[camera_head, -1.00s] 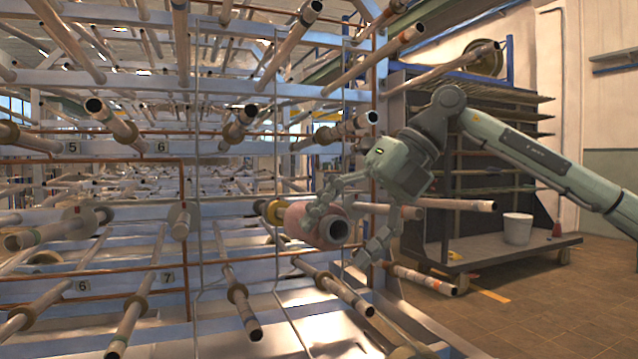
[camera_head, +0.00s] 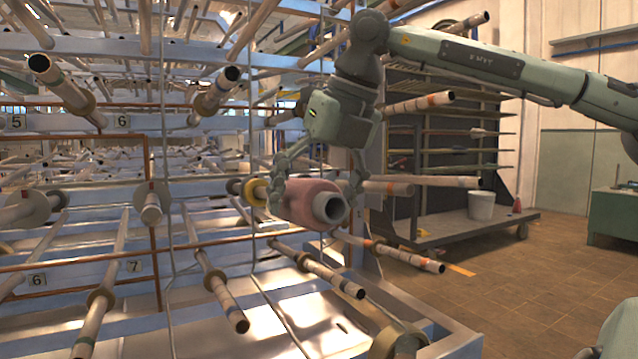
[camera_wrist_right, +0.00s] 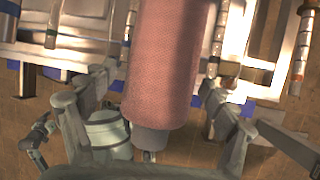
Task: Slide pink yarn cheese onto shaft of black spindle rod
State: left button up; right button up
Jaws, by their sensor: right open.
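The pink yarn cheese (camera_head: 309,201) lies level at the rack's right side in the head view, its hollow grey tube end facing me. A yellow disc (camera_head: 256,191) with a dark part beside it shows just behind the cheese. The black spindle rod's shaft cannot be made out there, and I cannot tell whether it runs inside the tube. My right gripper (camera_head: 316,186) reaches down from above, open, with a finger on each side of the cheese. In the right wrist view the cheese (camera_wrist_right: 165,65) lies between the spread fingers (camera_wrist_right: 155,112), with gaps visible. My left gripper is not identifiable.
Several rods with collars stick out of the rack around the cheese, one (camera_head: 395,255) below right and one (camera_head: 425,181) to its right. A shelved cart (camera_head: 460,232) with a white bucket (camera_head: 481,206) stands right. The floor (camera_head: 500,300) right of the rack is open.

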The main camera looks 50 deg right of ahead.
jog(key=shift+w+f, duration=0.15)
jog(key=shift+f, duration=0.15)
jog(key=c, duration=1.4)
jog(key=shift+w+d+r, duration=0.1)
jog(key=shift+w, duration=0.15)
jog(key=shift+c, duration=0.2)
jog(key=shift+w+d+f+p, duration=0.1)
jog(key=shift+w+d+p, duration=0.25)
jog(key=shift+w+p, duration=0.6)
jog(key=shift+w+d+f+p, duration=0.15)
jog(key=shift+w+d+p, duration=0.35)
jog(key=shift+w, duration=0.8)
jog(key=shift+w+d+f+p, duration=0.1)
jog(key=shift+w+d+p, duration=0.1)
jog(key=shift+w+p, duration=0.8)
jog(key=shift+w+d+f+p, duration=0.1)
jog(key=shift+w+d+p, duration=0.15)
jog(key=shift+w, duration=0.4)
jog(key=shift+w+d+f+p, duration=0.1)
jog(key=shift+w+p, duration=0.1)
jog(key=shift+w, duration=0.4)
jog(key=shift+r, duration=0.1)
jog(key=shift+w+d+p, duration=0.25)
jog(key=shift+w+p, duration=0.15)
jog(key=shift+w, duration=0.4)
jog(key=shift+w+d+p, duration=0.25)
jog(key=shift+w+p, duration=0.15)
jog(key=shift+w, duration=0.35)
jog(key=o, duration=1.4)
jog(key=shift+f, duration=0.2)
